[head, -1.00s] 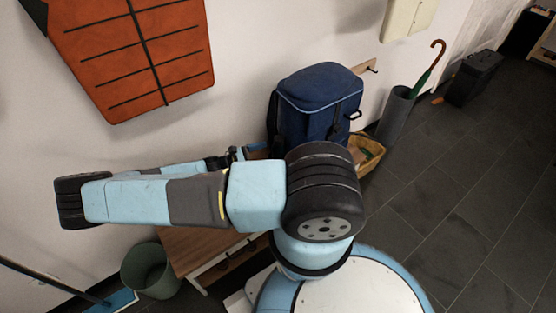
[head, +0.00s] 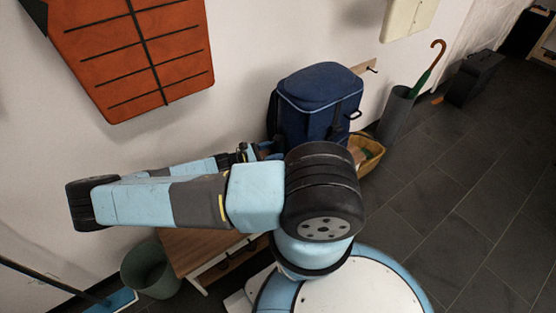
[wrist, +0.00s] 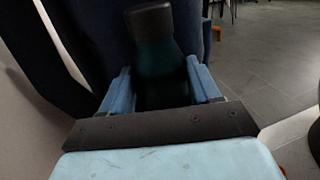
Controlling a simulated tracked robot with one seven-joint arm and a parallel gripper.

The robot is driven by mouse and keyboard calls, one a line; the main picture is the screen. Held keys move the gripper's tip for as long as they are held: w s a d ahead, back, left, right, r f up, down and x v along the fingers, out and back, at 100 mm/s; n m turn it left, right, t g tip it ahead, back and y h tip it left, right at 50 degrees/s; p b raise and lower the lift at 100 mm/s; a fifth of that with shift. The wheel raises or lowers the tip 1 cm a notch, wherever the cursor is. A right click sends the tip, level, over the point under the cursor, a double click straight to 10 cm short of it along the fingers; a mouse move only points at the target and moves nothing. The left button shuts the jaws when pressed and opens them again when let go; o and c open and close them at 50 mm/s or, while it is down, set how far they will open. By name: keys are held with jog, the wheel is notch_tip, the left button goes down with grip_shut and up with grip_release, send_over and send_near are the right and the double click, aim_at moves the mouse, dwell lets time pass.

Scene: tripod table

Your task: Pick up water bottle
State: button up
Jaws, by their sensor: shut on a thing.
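The water bottle (wrist: 152,55) shows in the wrist view as a dark teal bottle with a black cap, upright and tilted slightly. My gripper (wrist: 163,88) is shut on it, with one light-blue finger on each side of its body. The bottle stands out against the dark blue backpack right behind it. In the head view my arm hides the bottle and most of my gripper. I cannot tell whether the bottle's base touches a surface.
The blue backpack (head: 318,105) stands by the wall, beyond my arm. A wooden bench (head: 205,252), a green bin (head: 150,268), a yellow basket (head: 369,153) and a grey umbrella stand (head: 394,115) are around it. Open tiled floor (head: 450,215) lies to the right.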

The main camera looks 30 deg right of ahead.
grip_shut()
dwell(0.6)
